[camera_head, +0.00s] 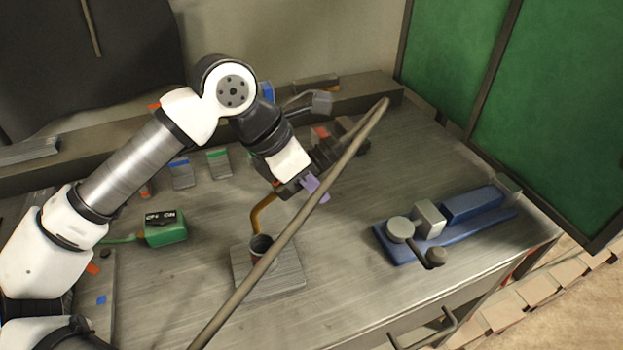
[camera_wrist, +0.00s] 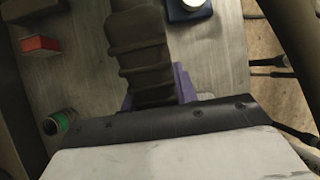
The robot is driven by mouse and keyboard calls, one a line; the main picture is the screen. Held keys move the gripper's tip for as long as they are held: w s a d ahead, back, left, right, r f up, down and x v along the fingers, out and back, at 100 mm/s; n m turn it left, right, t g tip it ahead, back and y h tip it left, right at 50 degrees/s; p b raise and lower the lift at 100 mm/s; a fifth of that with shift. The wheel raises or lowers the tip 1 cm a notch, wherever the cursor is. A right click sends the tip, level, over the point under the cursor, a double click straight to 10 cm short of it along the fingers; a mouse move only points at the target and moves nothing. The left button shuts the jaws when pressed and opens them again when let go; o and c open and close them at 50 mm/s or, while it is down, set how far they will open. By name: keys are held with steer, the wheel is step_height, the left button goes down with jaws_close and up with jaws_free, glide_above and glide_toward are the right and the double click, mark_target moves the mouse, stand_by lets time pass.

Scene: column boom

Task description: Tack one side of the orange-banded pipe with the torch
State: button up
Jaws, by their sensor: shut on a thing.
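My gripper (camera_head: 313,186), with purple fingers, is shut on the torch in the head view. The torch's dark ribbed handle (camera_wrist: 145,55) shows between the fingers in the wrist view. Its copper-orange neck (camera_head: 263,211) bends down toward a short upright pipe (camera_head: 257,247) on a square metal plate (camera_head: 283,280). The neck's lower end is at or just behind the pipe rim; I cannot tell if they touch. The pipe looks dark and reddish; a diagonal bar in front hides part of it, and its band is unclear.
The long diagonal bar (camera_head: 320,195) crosses the bench view. A green switch box (camera_head: 168,233) stands left, a blue vise-like fixture (camera_head: 445,225) right. Tagged pieces (camera_head: 181,174) line the back. Green curtains (camera_head: 555,110) stand right. Bench between plate and fixture is clear.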

mark_target(323, 149)
steer(key=shift+r, duration=0.15)
steer(key=shift+w+a+r+p, duration=0.15)
steer(key=shift+r+p, duration=1)
steer(key=shift+r, duration=1.05)
steer(key=shift+w+d+r+p, duration=0.1)
steer(key=shift+r+p, duration=1)
steer(key=shift+r, duration=1.1)
